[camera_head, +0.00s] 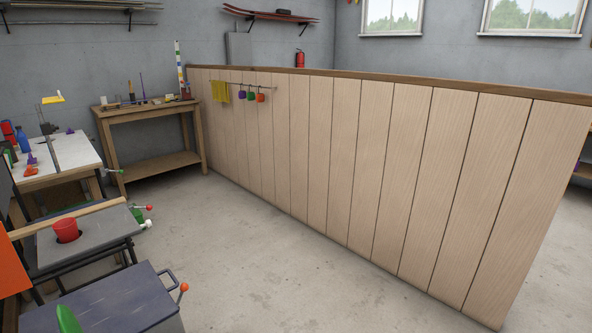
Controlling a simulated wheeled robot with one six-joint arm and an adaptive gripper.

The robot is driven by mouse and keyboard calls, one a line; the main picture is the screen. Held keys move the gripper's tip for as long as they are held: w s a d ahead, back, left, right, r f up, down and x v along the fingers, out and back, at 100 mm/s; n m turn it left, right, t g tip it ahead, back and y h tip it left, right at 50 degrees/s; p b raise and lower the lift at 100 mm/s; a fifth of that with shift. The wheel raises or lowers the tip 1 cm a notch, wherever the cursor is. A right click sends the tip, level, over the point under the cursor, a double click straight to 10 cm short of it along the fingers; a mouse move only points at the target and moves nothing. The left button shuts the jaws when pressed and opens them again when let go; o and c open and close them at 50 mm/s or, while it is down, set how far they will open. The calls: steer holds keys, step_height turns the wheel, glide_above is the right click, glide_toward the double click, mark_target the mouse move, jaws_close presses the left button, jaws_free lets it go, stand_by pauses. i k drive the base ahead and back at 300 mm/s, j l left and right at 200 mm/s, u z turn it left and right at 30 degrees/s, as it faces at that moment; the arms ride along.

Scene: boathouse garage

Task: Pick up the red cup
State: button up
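A red cup (67,230) stands upright on a grey flat top (50,247) at the left, over a dark round patch that could be a hole or a mat. Its open rim faces up, and its lower part meets the dark patch. My gripper does not show in this view. Other cup-like things, purple, green and orange-red (260,97), hang from a rail on the wooden partition.
A white table (70,155) with bottles and small items stands behind the cup. A wooden workbench (150,105) is farther back. A dark chest (115,303) is in front. The long plank partition (340,165) bounds the open concrete floor (260,270).

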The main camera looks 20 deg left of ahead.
mark_target(65, 229)
steer(key=i+u, duration=0.6)
steer(key=u, duration=0.25)
steer(key=i+l+u, duration=0.1)
steer(key=i+u, duration=0.15)
steer(key=u, duration=0.15)
steer(key=i+l+u, duration=0.25)
steer(key=u, duration=0.2)
steer(key=i+l+u, duration=0.1)
steer(key=i+u, duration=0.15)
steer(key=u, duration=0.2)
steer(key=i+l+u, duration=0.2)
steer(key=u, duration=0.25)
steer(key=i+l+u, duration=0.2)
steer(key=u, duration=0.25)
steer(key=i+l+u, duration=0.1)
steer(key=l+u, duration=0.3)
steer(key=i+l+u, duration=0.15)
steer(key=l+u, duration=0.15)
steer(key=l, duration=0.2)
